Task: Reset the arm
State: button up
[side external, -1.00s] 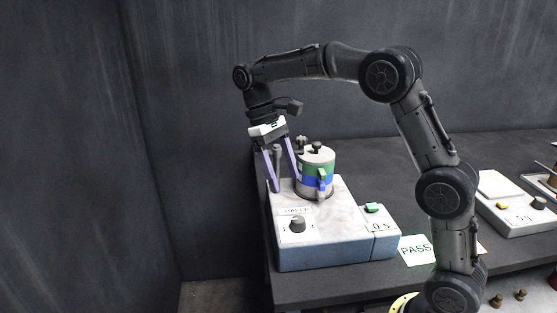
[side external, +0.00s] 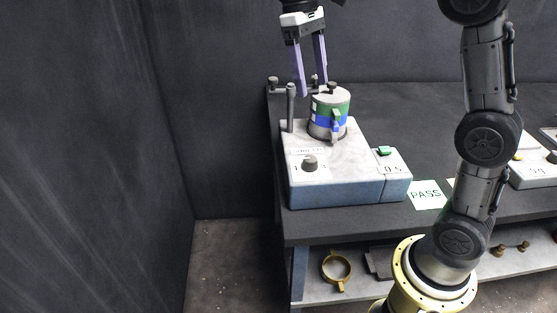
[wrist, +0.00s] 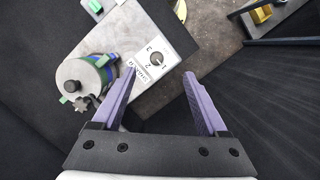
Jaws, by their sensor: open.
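My gripper (side external: 311,92) has purple fingers and is open and empty. In the side view it hangs above the back of the vibrating screen machine (side external: 335,192), just above the stacked cylinder (side external: 331,113) with green and blue bands. In the wrist view the gripper (wrist: 158,88) shows spread fingers with nothing between them. The machine's numbered dial (wrist: 156,59) shows beyond the fingertips.
A PASS card (side external: 427,195) lies right of the machine, near the table's front edge. A second device (side external: 535,171) is at the far right. A lower shelf holds a yellow ring (side external: 336,268). A post (side external: 291,108) rises beside the cylinder. The air left of the machine is clear.

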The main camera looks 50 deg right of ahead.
jog(key=s+a+r+t, duration=0.1)
jog(key=s+t, duration=0.3)
jog(key=s, duration=1)
jog(key=s+f+t, duration=0.4)
jog(key=f, duration=0.6)
jog(key=shift+s+a, duration=0.25)
jog(key=shift+f, duration=0.1)
